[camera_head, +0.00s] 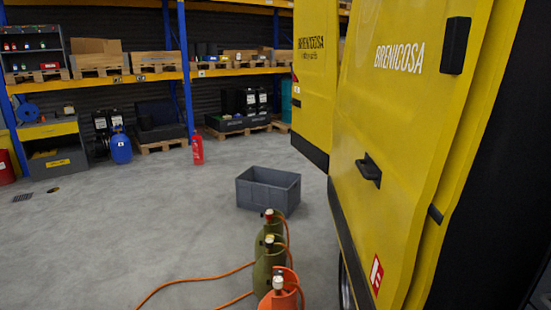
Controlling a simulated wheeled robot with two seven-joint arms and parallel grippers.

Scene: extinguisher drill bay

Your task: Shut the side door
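A yellow vehicle door panel (395,110) marked BRENICOSA fills much of the right side of the head view. A black handle (369,171) sits on its face at mid height. A black block (455,45) is fixed near its upper right. A yellow edge with a small black fitting (435,213) runs down its right side, beside a large dark area (498,190). Another yellow panel (315,80) with the same lettering stands farther back. I cannot tell how far the side door is open. Neither of my grippers is in view.
Gas cylinders, green (264,265) and orange (281,292), with orange hoses stand on the floor left of the door. A grey crate (268,187) and red extinguisher (197,148) are farther back. Racks with pallets (155,76) line the back wall. The left floor is mostly clear.

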